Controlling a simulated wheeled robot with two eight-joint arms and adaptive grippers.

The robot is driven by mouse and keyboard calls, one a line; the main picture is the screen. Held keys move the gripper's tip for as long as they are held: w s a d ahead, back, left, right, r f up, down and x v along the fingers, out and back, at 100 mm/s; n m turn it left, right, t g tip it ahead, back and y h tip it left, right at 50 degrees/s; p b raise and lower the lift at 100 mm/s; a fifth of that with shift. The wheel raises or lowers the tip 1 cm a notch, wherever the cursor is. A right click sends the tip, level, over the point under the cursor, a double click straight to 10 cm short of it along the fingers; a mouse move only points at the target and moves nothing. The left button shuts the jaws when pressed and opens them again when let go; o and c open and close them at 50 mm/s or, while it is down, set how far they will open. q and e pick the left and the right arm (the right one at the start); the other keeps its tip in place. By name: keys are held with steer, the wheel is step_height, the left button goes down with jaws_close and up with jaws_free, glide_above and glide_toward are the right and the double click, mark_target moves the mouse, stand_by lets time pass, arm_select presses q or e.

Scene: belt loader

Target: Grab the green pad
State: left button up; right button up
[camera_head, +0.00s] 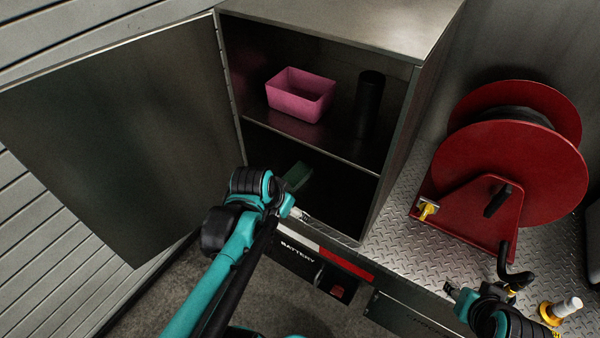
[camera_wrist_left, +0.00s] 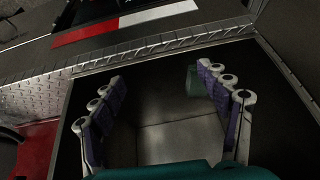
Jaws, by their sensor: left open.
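The green pad (camera_head: 298,175) is in the lower compartment of the open metal cabinet (camera_head: 388,170), partly hidden behind my left arm. It also shows as a dark green shape in the left wrist view (camera_wrist_left: 193,82), close beside the right-hand finger. My left gripper (camera_head: 300,215) is at the front opening of the lower compartment, in front of the pad. In the left wrist view my left gripper (camera_wrist_left: 165,98) has its fingers spread wide with nothing held between them. My right gripper (camera_head: 452,291) is at the lower right, over the diamond-plate deck, and its jaws are unclear.
A pink bin (camera_head: 300,94) and a black cylinder (camera_head: 369,104) stand on the shelf above. The cabinet door (camera_head: 125,140) is swung open to the left. A red hose reel (camera_head: 520,160) stands on the diamond-plate deck (camera_head: 405,235) at right. A battery box (camera_head: 298,252) is below the cabinet.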

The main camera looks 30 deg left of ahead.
arm_select(q)
steer(key=w+a+f+p, duration=0.1)
steer(key=w+a+f, duration=0.1)
steer(key=a, duration=0.4)
steer(key=m+h+b, duration=0.1)
steer(key=b, duration=0.1)
glide_above(290, 179)
steer(key=s, duration=0.3)
steer(key=shift+w+a+f+g, duration=0.15)
steer(key=shift+f+g, duration=0.25)
steer(key=shift+f, duration=0.35)
steer(key=b+x, duration=0.1)
steer(key=x, duration=0.4)
steer(key=shift+w+b, duration=0.2)
steer(key=shift+b, duration=0.15)
steer(key=c, duration=1.2)
arm_select(e)
step_height(290, 179, down, 2)
steer(key=shift+w+a, duration=0.1)
steer(key=shift+w, duration=0.05)
